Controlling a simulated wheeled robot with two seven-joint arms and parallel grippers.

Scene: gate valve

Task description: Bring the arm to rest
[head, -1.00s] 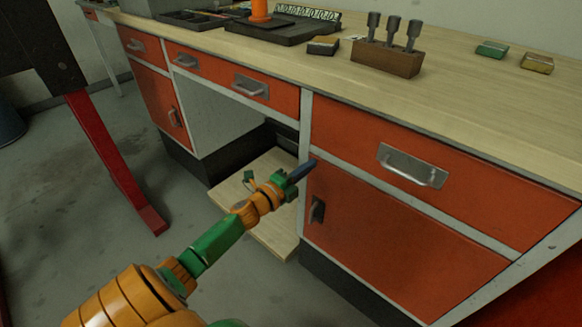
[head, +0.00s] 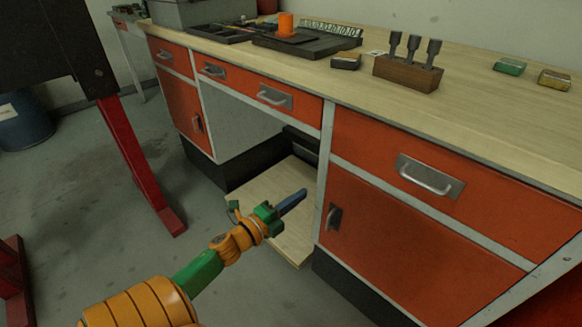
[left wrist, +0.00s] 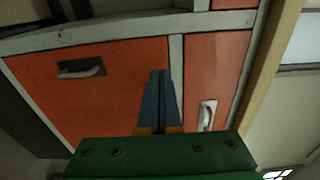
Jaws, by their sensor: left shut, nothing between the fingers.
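My left arm comes in from the lower left of the head view, yellow and green. Its gripper (head: 291,202) has dark blue fingers that lie together, with nothing between them. It is in front of the workbench's open knee space, left of the lower right cabinet door (head: 410,230). In the left wrist view the shut fingers (left wrist: 159,95) point toward an orange cabinet front (left wrist: 110,90) with a grey handle. I see no contact between the fingers and the bench. My right gripper is not in view.
The workbench top (head: 490,120) holds a wooden block with metal tools (head: 408,72), small boxes and trays. A wooden shelf board (head: 275,205) lies low in the knee space. A red-legged stand (head: 135,165) and a blue barrel (head: 24,122) are at left. Grey floor is free between.

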